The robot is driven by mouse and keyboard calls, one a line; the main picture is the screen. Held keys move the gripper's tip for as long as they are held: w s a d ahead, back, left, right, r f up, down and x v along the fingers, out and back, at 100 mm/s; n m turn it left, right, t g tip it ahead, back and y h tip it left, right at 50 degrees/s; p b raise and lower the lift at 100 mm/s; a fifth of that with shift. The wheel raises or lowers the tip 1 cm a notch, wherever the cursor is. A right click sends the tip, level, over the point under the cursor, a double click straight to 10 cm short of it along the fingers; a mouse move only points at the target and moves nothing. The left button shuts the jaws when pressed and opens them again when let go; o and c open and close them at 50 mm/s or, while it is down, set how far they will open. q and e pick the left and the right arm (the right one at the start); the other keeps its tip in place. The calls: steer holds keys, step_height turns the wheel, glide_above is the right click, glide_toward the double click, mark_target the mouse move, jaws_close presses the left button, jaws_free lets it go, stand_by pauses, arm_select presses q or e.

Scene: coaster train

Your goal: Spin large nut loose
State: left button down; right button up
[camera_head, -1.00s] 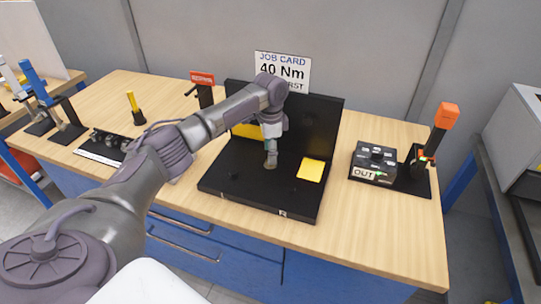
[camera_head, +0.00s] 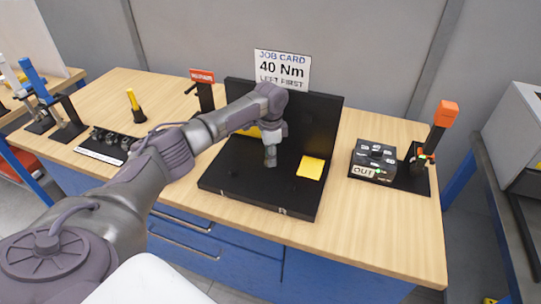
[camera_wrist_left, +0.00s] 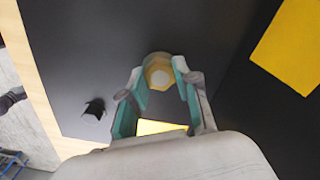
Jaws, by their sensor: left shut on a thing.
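In the head view my left gripper (camera_head: 270,160) points down over the black base plate (camera_head: 228,190) of the fixture, and the nut is hidden behind the fingers there. My right gripper is not in any view.
A yellow square (camera_head: 311,167) lies on the plate to the right. A job card (camera_head: 282,70) reading 40 Nm stands behind. A black box marked OUT (camera_head: 374,160) and an orange-topped tool (camera_head: 446,115) stand right. Sockets (camera_head: 110,138) sit left. The front wooden tabletop is clear.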

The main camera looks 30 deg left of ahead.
arm_select(q)
steer(key=shift+r, duration=0.1)
steer(key=shift+r+n+p, duration=0.1)
steer(key=shift+n+p, duration=0.6)
steer(key=shift+p, duration=0.35)
steer(key=n+p, duration=0.6)
steer(key=n, duration=0.2)
steer(key=shift+p, duration=0.35)
steer(key=n+p, duration=0.2)
steer(key=n, duration=0.1)
steer(key=shift+n, duration=0.3)
steer(key=n+p, duration=0.1)
steer(key=n, duration=0.2)
steer(key=shift+n, duration=0.3)
steer(key=n+p, duration=0.1)
steer(key=n, duration=0.3)
steer(key=shift+n+p, duration=0.3)
steer(key=shift+p, duration=0.1)
steer(key=n, duration=0.4)
steer(key=shift+p, duration=0.35)
steer(key=shift+n, duration=2.2)
